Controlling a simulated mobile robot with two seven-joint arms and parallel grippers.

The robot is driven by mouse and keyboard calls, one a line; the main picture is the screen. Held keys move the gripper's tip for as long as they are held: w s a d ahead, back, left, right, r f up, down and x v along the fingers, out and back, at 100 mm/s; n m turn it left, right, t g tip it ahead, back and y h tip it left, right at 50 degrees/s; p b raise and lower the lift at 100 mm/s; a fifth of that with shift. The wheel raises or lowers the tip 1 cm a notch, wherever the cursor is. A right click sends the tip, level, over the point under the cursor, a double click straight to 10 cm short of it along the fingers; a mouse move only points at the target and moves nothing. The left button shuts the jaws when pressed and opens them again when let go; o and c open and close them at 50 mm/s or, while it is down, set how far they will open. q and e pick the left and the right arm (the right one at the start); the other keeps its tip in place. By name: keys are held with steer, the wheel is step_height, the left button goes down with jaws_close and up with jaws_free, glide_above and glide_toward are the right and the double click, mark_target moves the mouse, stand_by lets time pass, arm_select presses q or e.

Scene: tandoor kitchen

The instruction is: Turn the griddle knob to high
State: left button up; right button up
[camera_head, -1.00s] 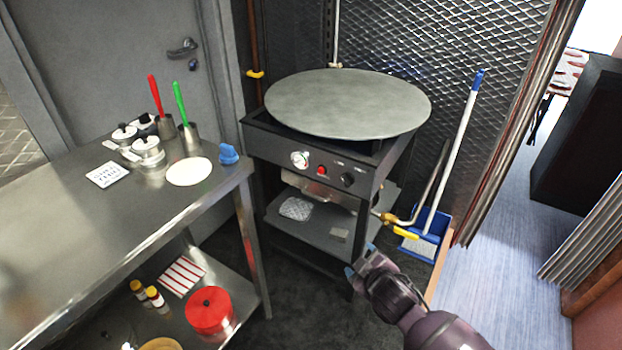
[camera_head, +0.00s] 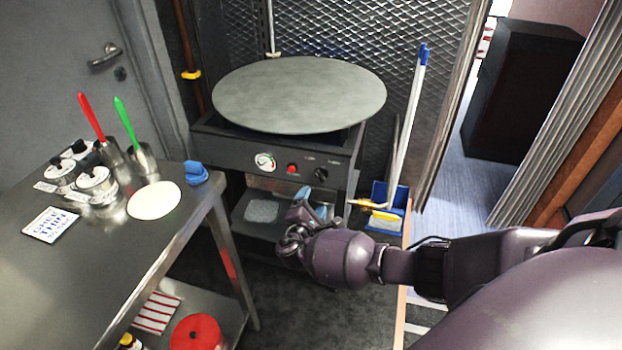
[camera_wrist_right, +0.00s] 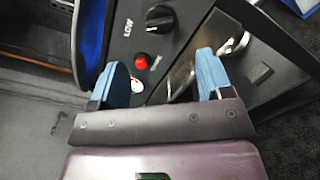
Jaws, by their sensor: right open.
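The griddle is a round grey plate (camera_head: 300,95) on a dark stand with a front control panel (camera_head: 225,146). The black knob (camera_head: 320,174) is at the panel's right, beside a red button (camera_head: 292,169) and a white gauge (camera_head: 265,161). My right gripper (camera_head: 312,211) is below and in front of the panel, apart from the knob. In the right wrist view its blue fingers (camera_wrist_right: 162,70) are spread and empty. The knob (camera_wrist_right: 160,17) shows beyond the fingertips, near a "LOW" label. Its exact setting is unclear. My left gripper is not in view.
A steel table (camera_head: 100,270) stands at left with a blue object (camera_head: 195,173) near its corner, a white disc (camera_head: 153,200) and utensils. A broom and blue dustpan (camera_head: 398,207) stand right of the griddle. A yellow-handled gas valve (camera_head: 360,205) is below the panel's right side.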

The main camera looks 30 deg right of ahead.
mark_target(321, 177)
steer(key=b+x, duration=0.1)
steer(key=x, duration=0.3)
steer(key=b+x, duration=0.1)
steer(key=x, duration=0.3)
steer(key=shift+w+d+f, duration=0.15)
steer(key=shift+w+f, duration=0.05)
steer(key=shift+w, duration=0.2)
steer(key=shift+x, duration=0.85)
steer(key=shift+r, duration=0.15)
steer(key=shift+c, duration=0.6)
steer(key=c, duration=0.8)
